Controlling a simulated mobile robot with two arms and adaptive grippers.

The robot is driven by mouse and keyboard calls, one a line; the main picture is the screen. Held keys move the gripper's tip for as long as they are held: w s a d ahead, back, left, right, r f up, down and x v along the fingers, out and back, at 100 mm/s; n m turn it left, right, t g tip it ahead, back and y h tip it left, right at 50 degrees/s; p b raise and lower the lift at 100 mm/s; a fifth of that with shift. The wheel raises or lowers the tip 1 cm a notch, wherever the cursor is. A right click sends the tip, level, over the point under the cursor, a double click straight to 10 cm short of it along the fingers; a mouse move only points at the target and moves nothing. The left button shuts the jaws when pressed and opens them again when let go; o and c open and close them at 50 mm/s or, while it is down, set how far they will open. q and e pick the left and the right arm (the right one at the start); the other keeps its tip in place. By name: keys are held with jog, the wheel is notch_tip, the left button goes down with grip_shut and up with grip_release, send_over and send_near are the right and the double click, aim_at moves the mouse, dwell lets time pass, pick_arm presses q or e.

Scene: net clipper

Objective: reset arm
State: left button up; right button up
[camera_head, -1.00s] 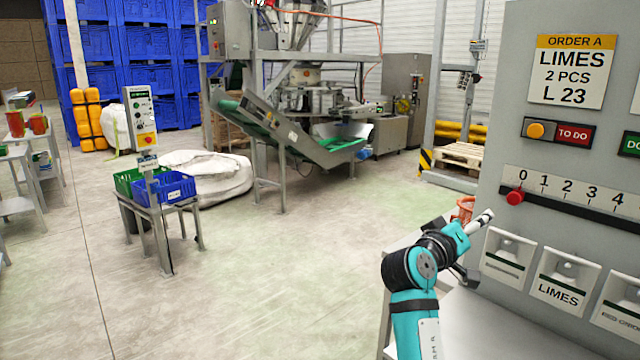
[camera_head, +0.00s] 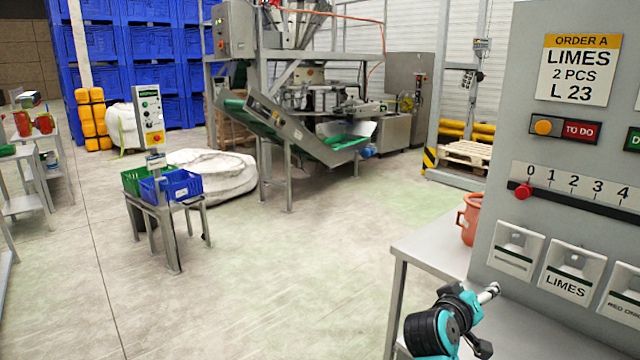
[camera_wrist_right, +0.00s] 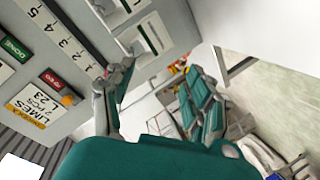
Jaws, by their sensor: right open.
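My right arm comes in at the bottom right of the head view, its turquoise and black wrist low in front of the grey table. Its gripper (camera_head: 486,320) is open and empty, below the panel's chutes and touching nothing that I can see. My left gripper is not in view.
The grey panel (camera_head: 504,142) stands at the right with an order sign (camera_head: 577,68), buttons, a red knob (camera_head: 523,191) at 0, and labelled chutes. An orange-red jug (camera_head: 470,219) stands on the table (camera_head: 428,254). Open floor lies to the left.

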jog(key=s+a+f+g+y, duration=0.2)
jog(key=s+f+y, duration=0.3)
jog(key=s+f, duration=1)
jog(key=s+a+f+n+g+y, duration=0.1)
jog(key=s+a+f+g+y, duration=0.3)
jog(key=s, duration=0.7)
jog(key=s+a+f+n+g+y, duration=0.15)
jog(key=s+a+f, duration=0.35)
jog(key=s, duration=0.5)
notch_tip(320, 180, down, 27)
jog(key=s, duration=0.1)
jog(key=s+d+f+g, duration=0.1)
jog(key=s+d+f, duration=0.1)
jog(key=s+f, duration=0.6)
notch_tip(320, 180, down, 3)
jog(key=shift+s, duration=0.35)
jog(key=shift+n+g, duration=0.25)
jog(key=shift+g, duration=0.2)
jog(key=s+f, duration=0.1)
jog(key=s, duration=0.1)
jog(key=s+d+f, duration=0.1)
jog(key=s+f, duration=0.1)
jog(key=s, duration=0.1)
jog(key=s+f, duration=0.2)
jog(key=s, duration=0.1)
jog(key=shift+s+d, duration=0.15)
jog(key=shift+d, duration=0.2)
jog(key=shift+c, duration=0.2)
